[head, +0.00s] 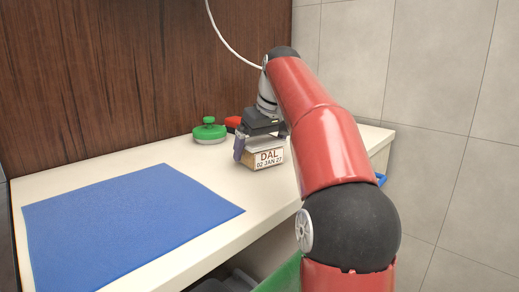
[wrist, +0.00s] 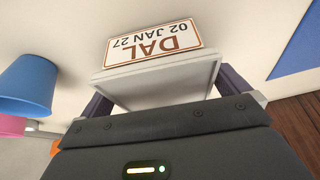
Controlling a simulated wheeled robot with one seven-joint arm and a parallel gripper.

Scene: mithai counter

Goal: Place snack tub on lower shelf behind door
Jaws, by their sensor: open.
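The snack tub (head: 268,159) is a small pale box labelled "DAL 02 JAN 27". It stands on the cream counter near the back. My gripper (head: 261,143) is over it, pointing down, with a finger on either side. In the wrist view the tub's grey lid (wrist: 160,78) lies between the two dark fingers of my gripper (wrist: 167,94). The jaws are open; I cannot tell whether either finger touches the tub. I cannot make out the lower shelf or its door. A blue handle (head: 381,179) shows at the counter's right side, partly behind my arm.
A blue mat (head: 125,220) covers the counter's left part. A green round object (head: 209,131) and a red one (head: 232,122) stand behind the tub. The wrist view shows a blue cup-like object (wrist: 28,84) and a pink one (wrist: 14,126). A wooden panel (head: 150,70) rises behind.

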